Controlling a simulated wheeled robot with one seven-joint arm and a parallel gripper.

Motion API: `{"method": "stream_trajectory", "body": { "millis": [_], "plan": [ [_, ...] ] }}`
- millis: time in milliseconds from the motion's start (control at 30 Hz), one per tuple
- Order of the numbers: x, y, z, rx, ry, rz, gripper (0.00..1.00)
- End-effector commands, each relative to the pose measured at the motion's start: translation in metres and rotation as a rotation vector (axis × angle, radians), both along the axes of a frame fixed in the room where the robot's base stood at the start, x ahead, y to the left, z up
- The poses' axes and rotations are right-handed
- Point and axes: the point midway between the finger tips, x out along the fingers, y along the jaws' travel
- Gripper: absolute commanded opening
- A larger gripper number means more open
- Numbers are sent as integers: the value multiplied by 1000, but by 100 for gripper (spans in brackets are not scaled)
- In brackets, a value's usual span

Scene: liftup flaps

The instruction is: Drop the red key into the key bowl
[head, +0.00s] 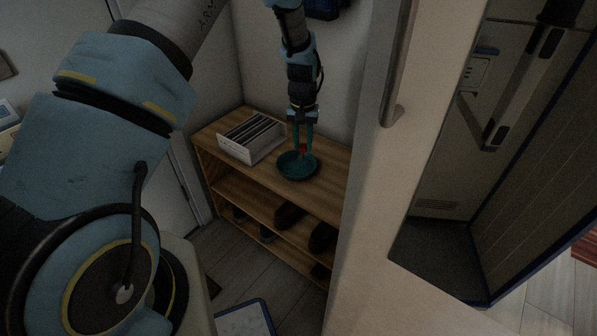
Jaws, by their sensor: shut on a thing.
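The key bowl (297,172) is a round teal dish on the wooden top of a low shelf. My gripper (302,146) points down just above the bowl. Its fingers are shut on the small red key (303,149). The key shows as a small red patch between the fingertips, over the bowl's far part. The picture is too small and dark to tell the key's shape or its exact gap to the bowl.
A white box with upright dark files (252,138) stands left of the bowl on the wooden shelf (330,182). Shoes (321,236) lie on the lower boards. A pale panel with a metal handle (393,110) stands close on the right. Bare top shows right of the bowl.

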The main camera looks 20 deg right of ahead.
Motion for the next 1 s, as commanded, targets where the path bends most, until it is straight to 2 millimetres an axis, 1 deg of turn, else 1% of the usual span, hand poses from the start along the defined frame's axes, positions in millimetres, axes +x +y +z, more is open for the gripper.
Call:
{"method": "stream_trajectory", "body": {
  "millis": [33, 200, 300, 433, 667, 700, 1000],
  "plan": [
    [0, 0, -11, 1, 1, 0, 0],
    [0, 1, -32, 1, 1, 1, 0],
    [0, 1, -40, 0, 0, 1, 0],
    [1, 0, -45, -1, -1, 1, 0],
    [1, 0, -44, -1, -1, 1, 0],
    [1, 0, -44, -1, -1, 1, 33],
    [0, 1, -44, 0, 0, 1, 66]
  ]
}}
